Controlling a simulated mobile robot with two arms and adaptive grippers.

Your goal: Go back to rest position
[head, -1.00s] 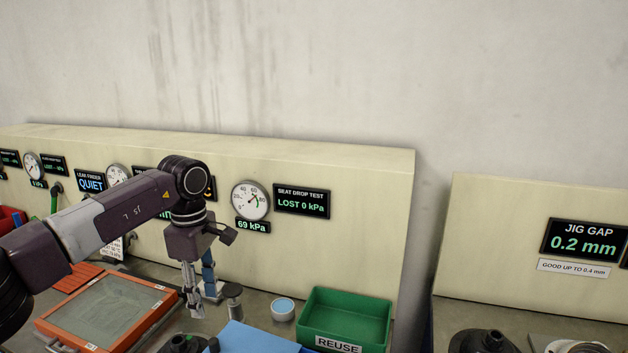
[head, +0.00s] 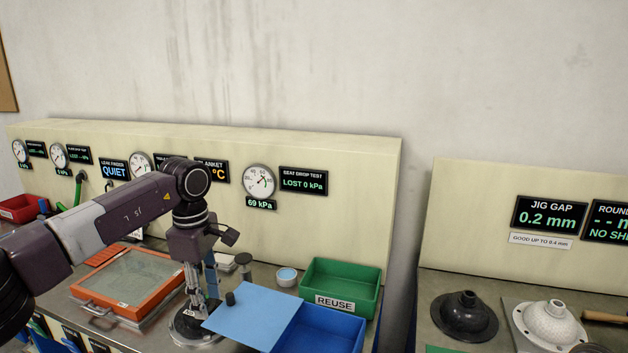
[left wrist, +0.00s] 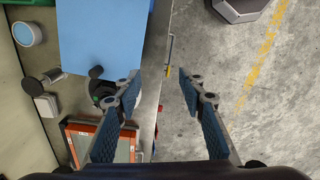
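My left gripper (head: 199,306) hangs fingers down in front of the bench in the head view, left of the blue sheet (head: 252,314). In the left wrist view its two fingers (left wrist: 157,84) are spread wide with nothing between them; below the gap lie the bench's front edge and the grey floor. The blue sheet also shows in the left wrist view (left wrist: 100,30). A black round fitting (head: 190,328) on a metal base is partly hidden behind the gripper. My right gripper is in neither view.
An orange-framed panel (head: 168,296) lies left of the gripper. A green REUSE bin (head: 369,297) and a blue bin (head: 345,340) stand to the right. Gauges and displays line the cream back panel (head: 330,150). A separate bench holds a black dome (head: 465,322) and a white dome (head: 553,330).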

